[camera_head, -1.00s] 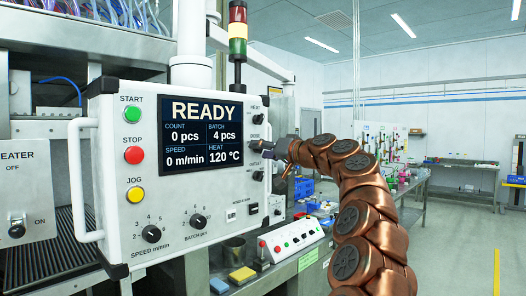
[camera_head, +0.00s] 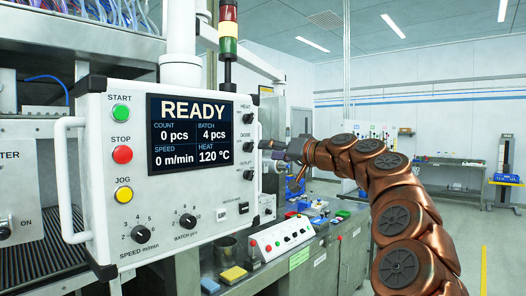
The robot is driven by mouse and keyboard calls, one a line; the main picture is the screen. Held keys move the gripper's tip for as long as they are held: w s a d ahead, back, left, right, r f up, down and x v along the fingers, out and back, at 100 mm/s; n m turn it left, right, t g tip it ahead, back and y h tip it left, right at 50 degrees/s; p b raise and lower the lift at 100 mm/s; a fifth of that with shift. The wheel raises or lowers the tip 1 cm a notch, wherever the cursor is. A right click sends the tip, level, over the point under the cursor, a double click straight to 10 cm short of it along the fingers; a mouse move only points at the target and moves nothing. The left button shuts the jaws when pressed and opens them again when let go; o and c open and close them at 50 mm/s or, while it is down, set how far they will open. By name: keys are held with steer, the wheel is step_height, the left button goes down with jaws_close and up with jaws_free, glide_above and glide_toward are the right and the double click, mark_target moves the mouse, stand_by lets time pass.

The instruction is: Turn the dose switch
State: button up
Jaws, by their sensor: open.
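The dose switch (camera_head: 248,147) is a small black knob on the white control panel (camera_head: 210,218), right of the screen, in the middle of a column of three. The heat switch (camera_head: 248,118) is above it and the outlet switch (camera_head: 248,175) below it. My gripper (camera_head: 264,144) is open at the panel's right edge, level with the dose switch and just right of it in the picture. Its fingertips are small here; I cannot tell whether they touch the knob. The knob's pointer direction is too small to read.
The screen (camera_head: 191,133) reads READY, 0 pcs, batch 4 pcs, 0 m/min, 120 °C. Start (camera_head: 120,112), stop (camera_head: 122,154) and jog (camera_head: 124,194) buttons line the panel's left. A lower console (camera_head: 283,234) sits on the bench. Open floor lies at the right.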

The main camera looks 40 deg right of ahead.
steer(key=shift+v, duration=2.3)
steer(key=a+f+n+g+y, duration=0.2)
steer(key=a+f+g, duration=0.15)
steer(key=a, duration=0.75)
steer(key=a+f+n+g+y, duration=0.15)
steer(key=a+f, duration=0.35)
steer(key=a, duration=0.6)
steer(key=s+a+f+n+g+h, duration=0.1)
steer(key=s+a+f+g, duration=0.25)
steer(key=a+f, duration=0.3)
steer(key=s+a+f+n+g, duration=0.1)
steer(key=s+a+f+g, duration=0.3)
steer(key=f, duration=0.3)
steer(key=s+a+f+g+h, duration=0.3)
steer(key=s+a+f, duration=0.1)
steer(key=s+f, duration=0.95)
steer(key=s+d+f+m+g+h, duration=0.1)
steer(key=s+d+f+g, duration=0.1)
steer(key=s+f, duration=0.3)
steer(key=s+d+f+m+g+h, duration=0.1)
steer(key=s+d+f+g+h, duration=0.1)
steer(key=s+f, duration=0.4)
steer(key=s+d, duration=0.1)
steer(key=s, duration=0.3)
steer(key=shift+d, duration=0.35)
